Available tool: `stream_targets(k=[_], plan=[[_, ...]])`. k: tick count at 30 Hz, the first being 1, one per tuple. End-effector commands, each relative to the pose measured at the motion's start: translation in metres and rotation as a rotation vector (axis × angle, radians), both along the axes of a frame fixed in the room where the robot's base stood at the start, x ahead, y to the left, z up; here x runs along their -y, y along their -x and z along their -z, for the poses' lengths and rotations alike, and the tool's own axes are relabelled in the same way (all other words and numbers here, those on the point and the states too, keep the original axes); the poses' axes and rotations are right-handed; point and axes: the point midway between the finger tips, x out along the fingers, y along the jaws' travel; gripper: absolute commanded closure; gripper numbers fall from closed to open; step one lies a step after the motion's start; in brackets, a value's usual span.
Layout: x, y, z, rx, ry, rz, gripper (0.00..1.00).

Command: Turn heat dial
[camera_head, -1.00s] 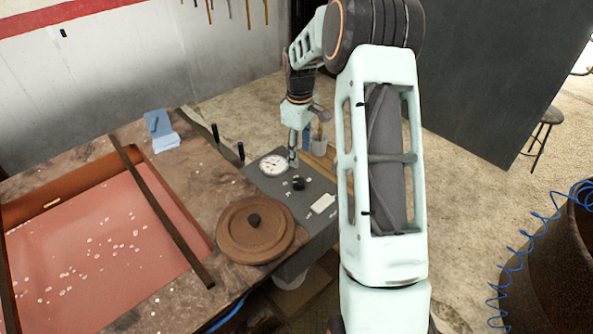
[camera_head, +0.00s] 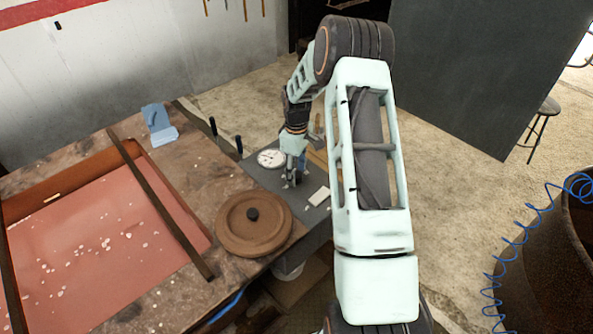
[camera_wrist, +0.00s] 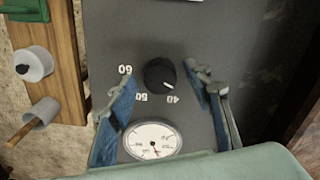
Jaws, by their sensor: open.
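The heat dial (camera_wrist: 160,75) is a round black knob with a white pointer mark on a grey panel (camera_wrist: 230,30). In the wrist view its mark points down and right, toward the number 40; 50 and 60 are printed further round to the left. A white round gauge (camera_wrist: 152,139) sits below the dial there, and it shows in the head view (camera_head: 270,158). My gripper (camera_wrist: 160,85) is open, its blue-padded fingers on either side of the dial and apart from it. In the head view my gripper (camera_head: 290,182) is over the panel and largely hides the dial.
A brown round lid (camera_head: 235,235) with a black knob lies left of the panel. A pink-floored tray (camera_head: 80,250) fills the bench's left side.

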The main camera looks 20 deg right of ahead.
Motion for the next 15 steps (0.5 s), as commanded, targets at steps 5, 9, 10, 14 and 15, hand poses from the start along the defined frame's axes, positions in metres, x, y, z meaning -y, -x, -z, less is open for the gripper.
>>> stream_targets(k=[5,9,10,14,15], plan=[[0.0001,-0.0002,0.0002,0.001,0.001,0.0,0.53],[0.0001,-0.0002,0.0001,0.001,0.001,0.0,0.66],[0.0001,-0.0001,0.0,0.0,0.0,0.0,0.69],[0.0001,-0.0001,0.0,0.0,0.0,0.0,0.83],[0.0001,-0.0001,0.0,0.0,0.0,0.0,0.88]])
